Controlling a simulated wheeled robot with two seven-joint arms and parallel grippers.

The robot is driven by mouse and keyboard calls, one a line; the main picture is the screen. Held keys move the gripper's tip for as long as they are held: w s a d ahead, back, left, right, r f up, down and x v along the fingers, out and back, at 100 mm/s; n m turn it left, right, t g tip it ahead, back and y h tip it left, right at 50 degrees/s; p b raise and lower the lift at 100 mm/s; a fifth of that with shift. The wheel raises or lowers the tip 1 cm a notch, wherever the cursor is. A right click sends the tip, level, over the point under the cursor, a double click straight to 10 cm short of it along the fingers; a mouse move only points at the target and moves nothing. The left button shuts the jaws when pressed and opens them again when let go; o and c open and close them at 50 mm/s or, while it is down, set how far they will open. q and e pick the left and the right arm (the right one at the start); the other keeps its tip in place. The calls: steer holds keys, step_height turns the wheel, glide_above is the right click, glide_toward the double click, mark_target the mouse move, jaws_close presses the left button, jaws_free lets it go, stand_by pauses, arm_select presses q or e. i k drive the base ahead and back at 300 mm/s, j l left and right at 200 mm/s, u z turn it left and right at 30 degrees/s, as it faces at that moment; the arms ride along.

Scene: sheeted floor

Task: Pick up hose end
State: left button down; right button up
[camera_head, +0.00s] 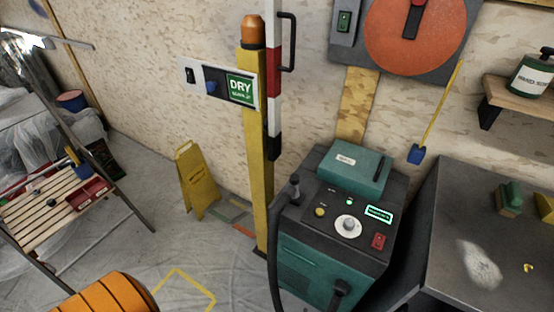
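A black hose (274,245) hangs in an arc along the left side of a teal and dark grey machine (310,262). Its upper end (294,187) stands roughly upright at the machine's top left edge, beside the control panel; whether a holder grips it I cannot tell. A black fitting (340,290) shows low on the machine's front; its link to the hose is out of the picture. Neither of my grippers is in view.
A yellow post (257,170) with a DRY sign (241,89) stands just left of the machine. A dark table (455,235) is close on the right. A yellow floor sign (196,180), a slatted bench (60,205) and an orange ribbed object (108,297) are left.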

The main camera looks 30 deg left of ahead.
mark_target(297, 196)
steer(key=u, duration=0.85)
steer(key=z, duration=1.1)
steer(key=u, duration=1.1)
